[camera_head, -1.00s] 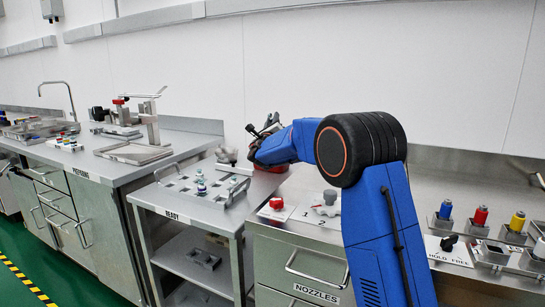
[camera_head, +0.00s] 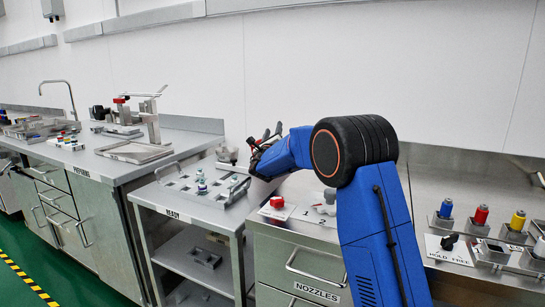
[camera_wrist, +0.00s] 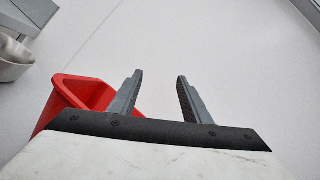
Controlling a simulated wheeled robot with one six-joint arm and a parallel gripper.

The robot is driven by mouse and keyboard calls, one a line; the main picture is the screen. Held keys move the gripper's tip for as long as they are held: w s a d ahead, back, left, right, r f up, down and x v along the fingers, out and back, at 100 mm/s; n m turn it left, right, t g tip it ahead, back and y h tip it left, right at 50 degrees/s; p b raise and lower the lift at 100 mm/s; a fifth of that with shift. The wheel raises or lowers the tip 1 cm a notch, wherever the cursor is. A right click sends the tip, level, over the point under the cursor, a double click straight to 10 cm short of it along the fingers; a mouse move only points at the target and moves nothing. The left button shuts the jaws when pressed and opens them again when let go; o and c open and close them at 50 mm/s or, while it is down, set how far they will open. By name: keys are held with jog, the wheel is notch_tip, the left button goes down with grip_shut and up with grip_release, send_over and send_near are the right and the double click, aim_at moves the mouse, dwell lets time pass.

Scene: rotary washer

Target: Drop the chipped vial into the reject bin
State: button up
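My gripper (camera_head: 264,136) is held up near the wall, past the right end of the tray labelled READY. In the wrist view my gripper (camera_wrist: 160,76) has its two fingers well apart, with only pale wall between them. A red open-topped bin (camera_wrist: 70,90), likely the reject bin, stands beside and behind the left finger; its inside is mostly hidden. In the head view my arm covers the place of the red bin. I cannot pick out a chipped vial. Small capped vials (camera_head: 201,188) stand in the READY tray, too small to judge for chips.
The READY tray (camera_head: 176,209) sits on a cart between the left counter and the NOZZLES cabinet (camera_head: 290,262). A red knob-like part (camera_head: 277,202) lies on the cabinet top. Coloured containers (camera_head: 480,215) stand at the right. A metal bowl (camera_wrist: 12,60) is left of the red bin.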

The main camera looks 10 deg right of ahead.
jog(key=s+a, duration=0.4)
jog(key=s, duration=0.8)
jog(key=shift+s+a+f, duration=0.15)
jog(key=shift+s+f, duration=0.1)
